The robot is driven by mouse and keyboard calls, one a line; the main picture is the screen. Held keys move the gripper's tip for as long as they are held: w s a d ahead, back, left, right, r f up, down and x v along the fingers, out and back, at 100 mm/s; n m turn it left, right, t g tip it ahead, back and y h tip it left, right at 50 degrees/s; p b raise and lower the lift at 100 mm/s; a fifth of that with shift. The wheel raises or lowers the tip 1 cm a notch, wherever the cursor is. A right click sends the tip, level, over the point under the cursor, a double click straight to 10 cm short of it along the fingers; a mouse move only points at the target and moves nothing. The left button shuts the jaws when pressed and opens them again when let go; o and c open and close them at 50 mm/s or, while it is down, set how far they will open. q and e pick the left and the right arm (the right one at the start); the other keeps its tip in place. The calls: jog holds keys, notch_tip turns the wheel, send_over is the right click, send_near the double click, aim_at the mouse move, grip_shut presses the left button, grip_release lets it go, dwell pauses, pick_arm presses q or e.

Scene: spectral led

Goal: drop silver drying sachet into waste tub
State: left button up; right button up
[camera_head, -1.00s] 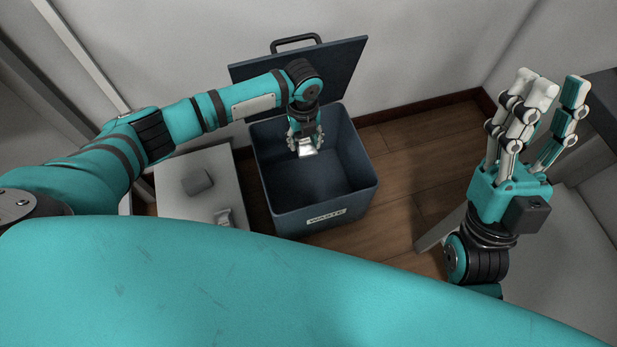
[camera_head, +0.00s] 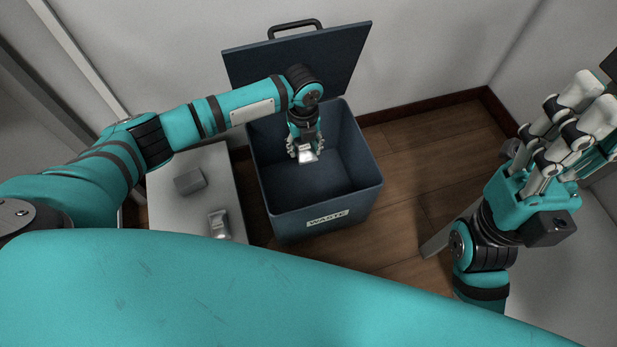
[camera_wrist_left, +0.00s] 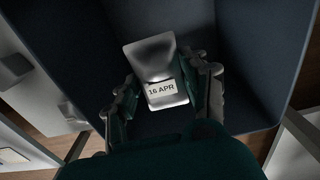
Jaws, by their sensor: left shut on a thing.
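The silver drying sachet (camera_head: 307,157) is held by my left gripper (camera_head: 306,150) over the open waste tub (camera_head: 325,216). The tub is dark blue with a "WASTE" label on its front wall. In the left wrist view the sachet (camera_wrist_left: 155,71) shows a label reading "16 APR", and the fingers of my left gripper (camera_wrist_left: 164,98) are shut on its two sides. The tub's dark inner walls (camera_wrist_left: 240,60) surround it there. My right gripper (camera_head: 570,130) is raised at the right, away from the tub; its fingers overlap in the picture and no held thing is visible.
The tub's lid (camera_head: 340,60) stands open at the back against the wall. A light grey surface (camera_head: 165,215) left of the tub carries a grey block (camera_head: 189,181) and a small silvery object (camera_head: 219,224). Wooden floor (camera_head: 420,165) is clear right of the tub.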

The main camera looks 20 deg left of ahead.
pick_arm(q)
jog(key=o, duration=1.2)
jog(key=shift+c, duration=0.2)
notch_tip(320, 180, up, 8)
jog(key=shift+f, duration=0.25)
